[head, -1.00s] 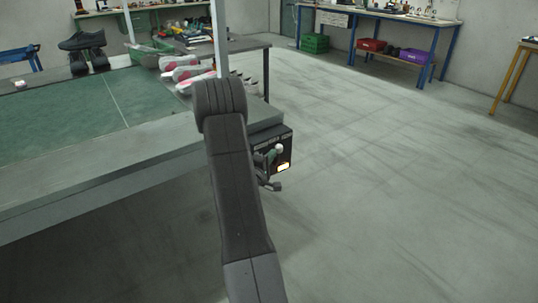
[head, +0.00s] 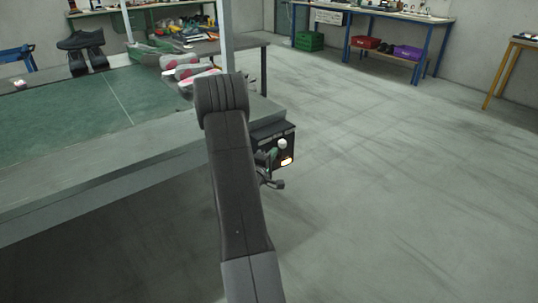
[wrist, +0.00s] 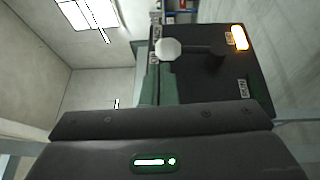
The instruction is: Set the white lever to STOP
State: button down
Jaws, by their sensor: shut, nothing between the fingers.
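The black control box (head: 275,142) is at the corner of the green-topped table. Its white lever knob (head: 283,144) shows above a lit orange lamp (head: 287,161). In the wrist view the white knob (wrist: 168,49) ends a dark lever arm (wrist: 203,56) that lies sideways across the box face. Small labels sit around it, too blurred to read surely. My gripper (wrist: 159,82) is shut and empty, its green fingers just below the knob in that view. I cannot tell whether they touch it. In the head view my arm hides much of the gripper.
The table (head: 120,95) carries dark shoes (head: 85,50) and pink-and-white shoes (head: 190,72). A post (head: 225,35) rises behind my arm. A blue-legged bench (head: 375,12) stands at the back. The floor right of the box is clear.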

jog(key=p+v, duration=0.1)
jog(key=v, duration=0.9)
jog(key=shift+r, duration=0.6)
